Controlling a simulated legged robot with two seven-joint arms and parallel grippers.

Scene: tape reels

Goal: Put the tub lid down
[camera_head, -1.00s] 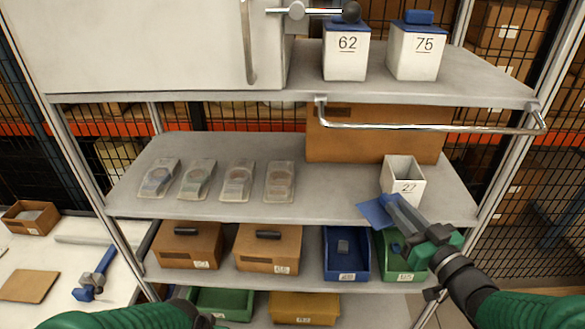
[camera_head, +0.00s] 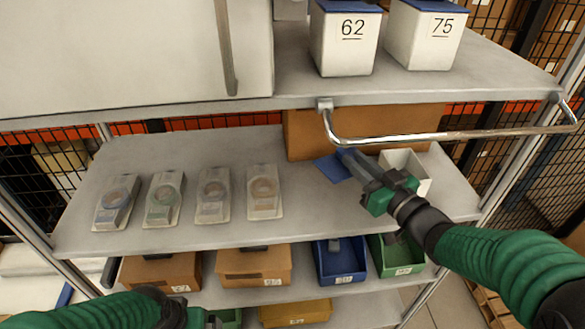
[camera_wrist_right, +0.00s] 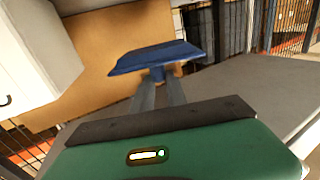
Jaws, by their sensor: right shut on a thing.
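The blue tub lid (camera_head: 331,168) is in my right gripper (camera_head: 347,156), which is shut on it over the middle shelf (camera_head: 330,209). In the right wrist view the lid (camera_wrist_right: 157,57) sits across the fingertips, with its handle between them. I cannot tell whether the lid touches the shelf. The open white tub (camera_head: 407,160) stands to the right of the lid, partly hidden by my right gripper; its side also shows in the right wrist view (camera_wrist_right: 42,58). My left gripper (camera_head: 204,319) is at the bottom edge, mostly cut off, and its jaws cannot be made out.
Several tape reels in clear cases (camera_head: 212,195) lie on the left of the middle shelf. Bare shelf lies between them and the tub. A metal rail (camera_head: 440,138) runs above my right gripper. A cardboard box (camera_head: 300,130) stands behind. Lidded tubs 62 (camera_head: 346,42) and 75 (camera_head: 425,38) are above.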

